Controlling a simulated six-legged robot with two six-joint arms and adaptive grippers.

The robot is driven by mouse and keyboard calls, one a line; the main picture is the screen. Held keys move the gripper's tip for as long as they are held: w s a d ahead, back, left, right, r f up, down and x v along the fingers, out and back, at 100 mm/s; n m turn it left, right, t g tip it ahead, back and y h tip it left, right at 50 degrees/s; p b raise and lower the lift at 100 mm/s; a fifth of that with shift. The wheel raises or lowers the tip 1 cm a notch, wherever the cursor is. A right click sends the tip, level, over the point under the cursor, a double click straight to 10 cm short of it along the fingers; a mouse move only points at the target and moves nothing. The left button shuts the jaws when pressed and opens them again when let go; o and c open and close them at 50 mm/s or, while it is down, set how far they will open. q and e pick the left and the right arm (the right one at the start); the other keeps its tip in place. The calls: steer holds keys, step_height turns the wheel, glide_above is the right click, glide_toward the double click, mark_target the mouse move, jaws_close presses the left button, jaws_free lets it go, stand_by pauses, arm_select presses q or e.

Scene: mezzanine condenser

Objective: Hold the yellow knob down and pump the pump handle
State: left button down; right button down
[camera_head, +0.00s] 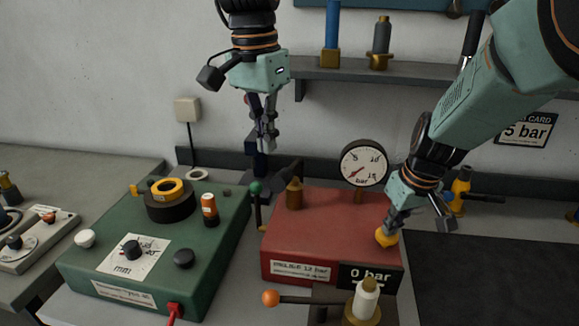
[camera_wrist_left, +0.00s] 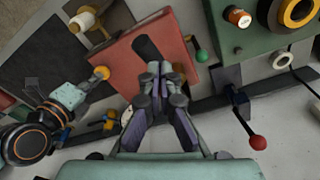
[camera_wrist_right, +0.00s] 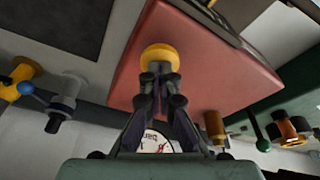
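The red pump box (camera_head: 325,230) stands on the bench with the yellow knob (camera_head: 387,238) at its right edge. My right gripper (camera_head: 390,222) is shut, its fingertips at the knob; the right wrist view shows them against the knob (camera_wrist_right: 159,55). My left gripper (camera_head: 266,145) looks shut and empty, above the bench behind the box's left rear corner. A dark elongated piece (camera_head: 287,172), possibly the pump handle, lies by that corner; it also shows in the left wrist view (camera_wrist_left: 147,47) beyond the fingertips. I cannot tell whether the left fingers touch it.
A round gauge (camera_head: 363,164) stands behind the box, and a sign (camera_head: 370,276) reads 0 bar. A lever with an orange ball (camera_head: 270,298) is in front. A green box (camera_head: 130,265) stands left, beside a green-ball lever (camera_head: 255,188). A shelf (camera_head: 345,75) hangs behind.

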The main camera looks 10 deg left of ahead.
mark_target(281, 173)
arm_select(q)
steer(key=shift+m, duration=0.3)
steer(key=shift+w+d+f, duration=0.15)
steer(key=shift+d+f, duration=0.2)
steer(key=shift+f, duration=0.3)
steer(key=shift+w+d+f, duration=0.1)
steer(key=shift+d+f, duration=0.25)
steer(key=shift+f, duration=0.25)
steer(key=shift+w+d+f, duration=0.15)
steer(key=shift+d+f, duration=0.2)
steer(key=shift+f, duration=0.3)
steer(key=shift+f, duration=0.1)
